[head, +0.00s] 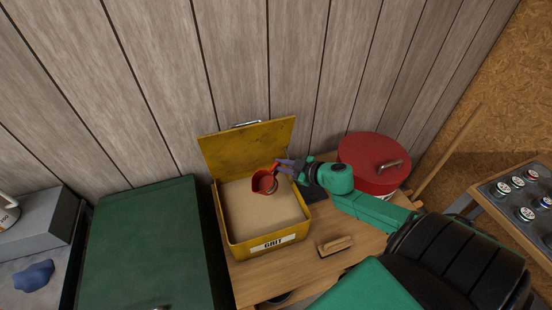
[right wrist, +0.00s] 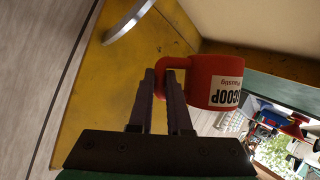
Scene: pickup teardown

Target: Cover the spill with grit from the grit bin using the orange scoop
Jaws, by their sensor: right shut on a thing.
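The yellow grit bin (head: 227,240) stands on the wooden bench with its lid (head: 248,148) raised against the wall. Pale grit (head: 262,212) fills its inside. My right gripper (head: 283,167) is shut on the handle of the red-orange scoop (head: 264,182), a mug-like cup over the bin's opening. In the right wrist view the right gripper (right wrist: 165,80) has its fingers around the handle of the scoop (right wrist: 214,82), which bears a SCOOP label. I cannot tell whether the scoop holds grit. My left gripper and the spill are not in view.
A red round lidded container (head: 372,160) stands right of the bin. A wooden-handled brush (head: 335,245) lies on the bench (head: 300,268) in front. A green cabinet (head: 145,245) is at left, with a blue cloth (head: 34,276) beyond. A rack of small cans (head: 520,195) is at far right.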

